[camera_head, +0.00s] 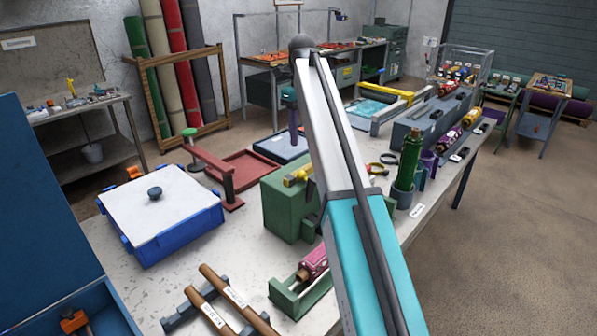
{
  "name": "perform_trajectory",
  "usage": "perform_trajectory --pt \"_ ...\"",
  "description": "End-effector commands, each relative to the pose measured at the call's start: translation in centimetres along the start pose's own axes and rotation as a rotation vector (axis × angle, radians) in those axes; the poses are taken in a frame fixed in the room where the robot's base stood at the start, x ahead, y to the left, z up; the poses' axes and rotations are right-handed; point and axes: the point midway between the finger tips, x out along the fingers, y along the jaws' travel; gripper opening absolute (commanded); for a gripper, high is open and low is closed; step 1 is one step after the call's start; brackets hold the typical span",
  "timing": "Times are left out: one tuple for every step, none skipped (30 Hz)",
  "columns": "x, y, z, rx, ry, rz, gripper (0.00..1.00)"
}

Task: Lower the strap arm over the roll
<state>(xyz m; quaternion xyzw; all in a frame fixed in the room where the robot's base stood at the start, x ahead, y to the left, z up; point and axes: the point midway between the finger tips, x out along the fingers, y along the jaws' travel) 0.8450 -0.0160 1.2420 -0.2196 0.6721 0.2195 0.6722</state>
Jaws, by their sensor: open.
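A red arm (207,157) with a green knob (188,132) at its raised far end stands on the left part of the table, hinged at a red post (229,184). It looks like the strap arm. A pink patterned roll (315,262) lies in a green cradle (300,292) near the front of the table, partly covered by my arm. I cannot tell which roll belongs to the strap arm. My arm crosses the middle of the view, and I see no gripper fingers.
A blue box with a white lid (160,210) stands at the left. A green block (285,212) stands mid-table, partly behind my arm. Two brown rods (216,285) rest on a rack in front. Green bottle (409,158) and rolls (447,143) crowd the right side.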

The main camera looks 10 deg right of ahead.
Motion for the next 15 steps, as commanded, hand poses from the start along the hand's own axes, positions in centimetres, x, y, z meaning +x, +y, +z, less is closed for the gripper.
perform_trajectory --pt "0.0 0.0 0.0 0.0 0.0 0.0 0.44" --pt "0.0 0.0 0.0 0.001 0.0 0.0 0.44" --pt "0.1 -0.1 0.0 0.001 0.0 0.0 0.44" --pt "0.1 -0.1 0.0 0.001 0.0 0.0 0.44" --pt "0.2 -0.1 -0.1 0.001 0.0 0.0 0.44" --pt "0.3 -0.1 -0.1 0.001 0.0 0.0 0.44" --pt "0.4 -0.1 -0.1 0.001 0.0 0.0 0.44" --pt "0.5 -0.1 -0.1 0.001 0.0 0.0 0.44" --pt "0.8 -0.1 -0.1 0.001 0.001 0.001 0.44" --pt "1.0 -0.1 -0.1 0.001 0.001 0.001 0.44" --pt "1.2 -0.1 -0.1 0.002 0.001 0.001 0.44" --pt "1.5 -0.1 -0.1 0.002 0.002 0.001 0.44" --pt "1.8 0.0 -0.2 0.002 0.002 0.001 0.44" --pt "2.1 0.0 -0.2 0.002 0.002 0.001 0.44" --pt "2.5 0.0 -0.2 0.002 0.001 0.001 0.44"
